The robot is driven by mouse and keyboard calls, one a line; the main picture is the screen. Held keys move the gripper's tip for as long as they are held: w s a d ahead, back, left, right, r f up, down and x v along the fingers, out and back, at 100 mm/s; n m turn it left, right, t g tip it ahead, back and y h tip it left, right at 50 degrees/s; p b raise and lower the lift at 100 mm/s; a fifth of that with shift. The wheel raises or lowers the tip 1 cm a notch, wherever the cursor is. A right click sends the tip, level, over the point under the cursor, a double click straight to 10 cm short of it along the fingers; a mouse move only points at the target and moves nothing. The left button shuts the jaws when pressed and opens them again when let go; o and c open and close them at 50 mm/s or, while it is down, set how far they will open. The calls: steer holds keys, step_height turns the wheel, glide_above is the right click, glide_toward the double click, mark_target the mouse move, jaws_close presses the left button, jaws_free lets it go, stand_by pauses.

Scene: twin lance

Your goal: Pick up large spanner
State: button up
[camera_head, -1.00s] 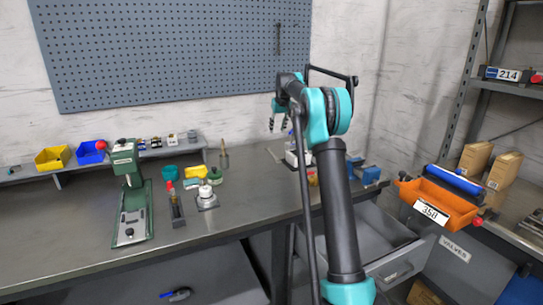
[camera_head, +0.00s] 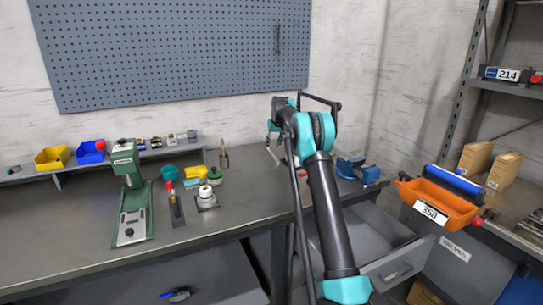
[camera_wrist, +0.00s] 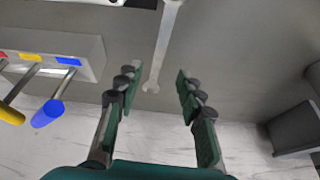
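The large spanner (camera_wrist: 161,48) is a long light-grey metal tool lying on the grey bench. In the wrist view it runs from the top edge down toward the gap between my fingers, its near end just beyond the fingertips. My gripper (camera_wrist: 157,84) is open with nothing between its pads. In the head view my gripper (camera_head: 272,136) is over the back of the bench, partly hidden by my arm. A thin light strip beside it looks like part of the spanner (camera_head: 269,154).
A pale holder (camera_wrist: 75,50) with blue- and yellow-handled tools stands left of my gripper in the wrist view. A blue vise (camera_head: 358,170) is right of my arm. A green press (camera_head: 128,195) and small items stand left. An open drawer (camera_head: 385,245) juts out below.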

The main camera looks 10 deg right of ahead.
mark_target(272, 154)
steer(key=shift+x, duration=2.65)
steer(key=shift+d, duration=0.15)
steer(key=shift+c, duration=0.5)
jaws_close()
